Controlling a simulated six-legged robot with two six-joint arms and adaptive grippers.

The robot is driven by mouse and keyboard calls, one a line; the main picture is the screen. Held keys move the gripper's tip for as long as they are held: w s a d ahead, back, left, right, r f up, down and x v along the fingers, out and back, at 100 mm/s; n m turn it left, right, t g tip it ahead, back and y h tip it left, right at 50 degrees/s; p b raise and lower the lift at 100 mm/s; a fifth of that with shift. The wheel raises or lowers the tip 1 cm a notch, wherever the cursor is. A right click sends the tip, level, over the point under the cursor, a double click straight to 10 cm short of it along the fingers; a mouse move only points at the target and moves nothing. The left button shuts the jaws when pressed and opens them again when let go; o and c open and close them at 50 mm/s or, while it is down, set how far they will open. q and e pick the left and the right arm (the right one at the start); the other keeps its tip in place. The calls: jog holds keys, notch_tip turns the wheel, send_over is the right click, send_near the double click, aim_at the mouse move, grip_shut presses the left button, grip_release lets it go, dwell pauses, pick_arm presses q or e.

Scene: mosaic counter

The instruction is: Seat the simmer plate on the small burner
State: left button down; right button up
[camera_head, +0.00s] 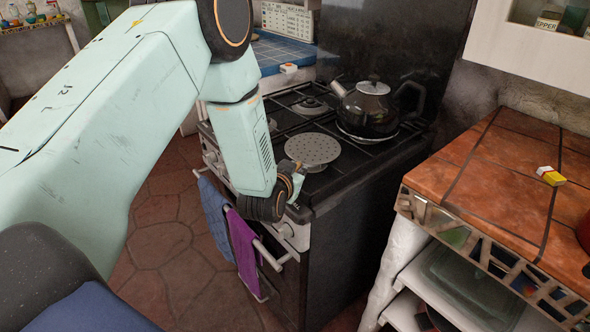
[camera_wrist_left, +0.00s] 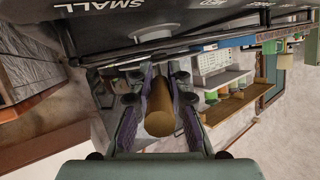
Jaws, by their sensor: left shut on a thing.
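The simmer plate (camera_head: 313,149), a pale grey perforated disc, is over the front part of the black stove top (camera_head: 345,176). I cannot tell whether it rests flat or hovers slightly, and whatever burner is under it is hidden. My left gripper (camera_head: 296,182) is at the stove's front edge, on the near side of the plate. In the left wrist view its fingers (camera_wrist_left: 158,88) are shut around a brown cylindrical handle (camera_wrist_left: 160,123). The word SMALL (camera_wrist_left: 113,4) shows on the stove there. My right gripper is not in view.
A dark kettle (camera_head: 371,107) stands on the back right burner, behind the plate. A bare burner (camera_head: 310,104) is at the back left. Blue (camera_head: 215,215) and purple (camera_head: 243,250) towels hang on the front rail. A tiled counter (camera_head: 500,175) stands at right.

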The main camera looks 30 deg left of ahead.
pick_arm(q)
jog(key=shift+f+b, duration=0.4)
jog(key=shift+f, duration=0.15)
dwell(0.9)
jog(key=c, duration=1.2)
grip_release()
jog(key=shift+s+f, duration=0.1)
jog(key=v, duration=1.2)
